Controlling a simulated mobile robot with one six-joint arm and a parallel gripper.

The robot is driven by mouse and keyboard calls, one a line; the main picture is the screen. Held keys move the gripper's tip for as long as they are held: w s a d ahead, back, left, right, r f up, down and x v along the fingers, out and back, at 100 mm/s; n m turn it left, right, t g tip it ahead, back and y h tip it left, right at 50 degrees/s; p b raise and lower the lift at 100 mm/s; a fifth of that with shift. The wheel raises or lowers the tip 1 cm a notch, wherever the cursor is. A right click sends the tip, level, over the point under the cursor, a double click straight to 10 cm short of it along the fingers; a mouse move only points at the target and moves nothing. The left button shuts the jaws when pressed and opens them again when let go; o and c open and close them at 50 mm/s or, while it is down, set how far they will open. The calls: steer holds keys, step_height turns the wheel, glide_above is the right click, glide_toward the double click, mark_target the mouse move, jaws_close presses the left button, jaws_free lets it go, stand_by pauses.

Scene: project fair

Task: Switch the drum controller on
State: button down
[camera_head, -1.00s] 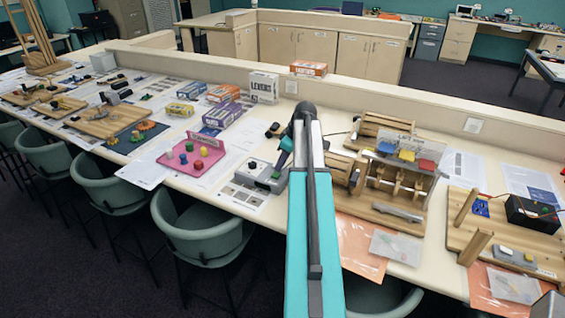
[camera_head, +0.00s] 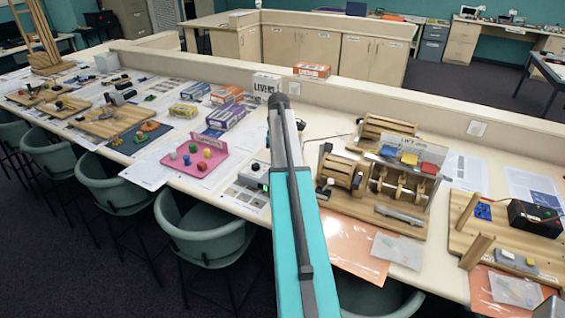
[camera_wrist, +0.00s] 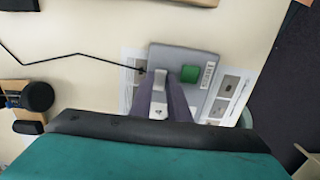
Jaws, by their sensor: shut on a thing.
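The drum controller, a flat grey box (camera_wrist: 203,62) with a green button (camera_wrist: 190,73) and a small white switch part (camera_wrist: 160,79), lies on the table in the wrist view. A thin black cable runs from its edge. In the head view only its left part (camera_head: 250,177) shows; my arm hides the rest. My gripper (camera_wrist: 161,77) is over the box, its two fingers on either side of the white part and closed on it. The contact itself is small and partly hidden. I cannot read the switch position.
A wooden drum machine (camera_head: 398,182) stands right of my arm. A pink board with coloured knobs (camera_head: 208,160) is at left, and a LEVERS box (camera_head: 266,83) stands behind. Chairs (camera_head: 205,236) line the front edge. A round black object (camera_wrist: 38,96) lies left in the wrist view.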

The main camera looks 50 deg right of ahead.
steer(key=shift+d, duration=0.1)
steer(key=c, duration=2)
jaws_free()
steer(key=shift+r, duration=0.15)
steer(key=r+b, duration=0.1)
steer(key=r, duration=0.3)
steer(key=r+b, duration=0.1)
steer(key=r, duration=0.4)
steer(key=r+b, duration=0.2)
steer(key=r, duration=0.2)
steer(key=shift+w+r, duration=0.25)
steer(key=shift+r, duration=0.05)
steer(key=shift+r, duration=0.1)
